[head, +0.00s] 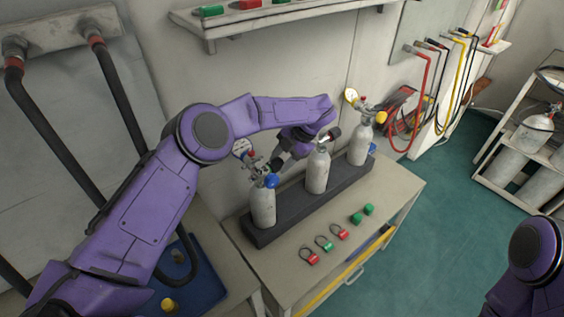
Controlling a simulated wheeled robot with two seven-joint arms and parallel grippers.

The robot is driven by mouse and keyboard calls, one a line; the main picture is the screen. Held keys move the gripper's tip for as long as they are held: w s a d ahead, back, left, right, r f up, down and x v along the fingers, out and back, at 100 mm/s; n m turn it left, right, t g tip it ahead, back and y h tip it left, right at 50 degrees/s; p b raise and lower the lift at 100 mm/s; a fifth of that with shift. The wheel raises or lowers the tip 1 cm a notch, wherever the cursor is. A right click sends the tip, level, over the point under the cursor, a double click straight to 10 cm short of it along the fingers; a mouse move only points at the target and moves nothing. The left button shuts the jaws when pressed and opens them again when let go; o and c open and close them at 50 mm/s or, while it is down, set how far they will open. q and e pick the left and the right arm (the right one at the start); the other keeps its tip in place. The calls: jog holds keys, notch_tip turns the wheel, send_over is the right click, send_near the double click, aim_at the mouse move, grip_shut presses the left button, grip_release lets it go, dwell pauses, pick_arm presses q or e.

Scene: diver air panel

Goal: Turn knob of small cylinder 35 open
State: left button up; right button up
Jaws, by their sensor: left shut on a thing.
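Three small grey-white cylinders stand upright in a dark rack on the table: a left one (263,205), a middle one (317,171) and a right one (360,146). No number is legible on them, so I cannot tell which is 35. My left gripper (279,162) reaches down from the right to the valve at the top of the left cylinder. It is shut on a knob there, which the fingers mostly hide. A blue knob (271,181) shows just below the fingers. My right arm shows at the lower right; its gripper is out of view.
The dark rack (262,237) sits on a beige table (385,207). Red and green tags (311,257) lie along its front. A wall shelf (225,30) is above. Hoses (420,90) hang at the back right. A rack of larger cylinders (533,133) stands far right.

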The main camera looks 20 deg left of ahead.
pick_arm(q)
jog(key=shift+s+d+f+n+t+y+b, duration=0.1)
jog(key=shift+d+n+t+y+b, duration=0.1)
jog(key=shift+t+y+b, duration=0.55)
jog(key=shift+s+d+f+n+t+y+b, duration=0.15)
jog(key=shift+y+b, duration=0.25)
jog(key=shift+y, duration=0.65)
jog(key=shift+a+r, duration=0.1)
jog(key=shift+r, duration=0.05)
jog(key=o, duration=1.1)
jog(key=shift+w+d+r, duration=0.1)
jog(key=shift+d+r, duration=0.1)
jog(key=shift+d, duration=0.15)
jog(key=b+v, duration=0.2)
jog(key=v, duration=0.7)
jog(key=shift+d+r, duration=0.25)
jog(key=shift+d, duration=0.05)
